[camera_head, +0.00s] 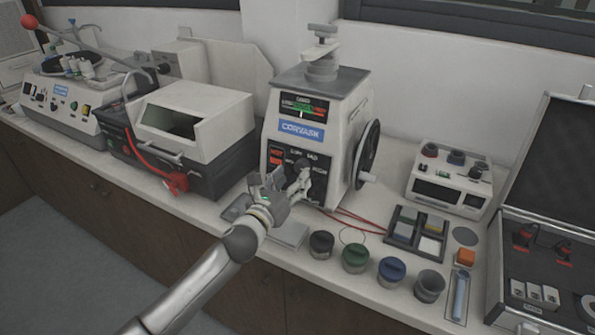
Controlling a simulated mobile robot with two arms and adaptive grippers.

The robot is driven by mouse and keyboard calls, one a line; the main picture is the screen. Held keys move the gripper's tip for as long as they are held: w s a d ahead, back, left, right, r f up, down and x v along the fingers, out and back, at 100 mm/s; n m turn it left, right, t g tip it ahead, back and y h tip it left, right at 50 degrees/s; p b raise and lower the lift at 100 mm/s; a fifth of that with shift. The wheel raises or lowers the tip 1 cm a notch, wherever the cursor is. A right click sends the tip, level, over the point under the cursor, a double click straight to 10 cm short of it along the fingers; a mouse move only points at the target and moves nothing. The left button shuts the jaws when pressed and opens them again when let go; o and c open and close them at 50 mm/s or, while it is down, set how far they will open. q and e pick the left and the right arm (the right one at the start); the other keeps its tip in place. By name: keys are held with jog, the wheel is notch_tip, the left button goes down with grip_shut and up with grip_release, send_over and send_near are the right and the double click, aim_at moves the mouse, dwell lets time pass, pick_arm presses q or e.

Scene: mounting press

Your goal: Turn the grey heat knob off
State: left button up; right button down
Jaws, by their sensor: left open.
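The mounting press (320,110) stands at the middle of the counter, a cream box with a blue CORVASK label and a black control panel on its front. My left gripper (303,178) is open, with its fingers in front of that panel. The grey heat knob (303,165) shows only in part at the fingers; I cannot tell whether they touch it. Its pointer setting is hidden. A red lit HOT sign (277,156) shows at the panel's left. My right gripper is not in view.
A black handwheel (367,155) sticks out on the press's right side. Several lidded jars (354,258) and a sample tray (404,251) stand at the right front. A boxy machine with a red hose (190,125) stands left. Red wires (355,218) lie on the counter.

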aim_at(300, 169)
pick_arm(q)
jog(key=shift+x, duration=1.85)
jog(key=c, duration=1)
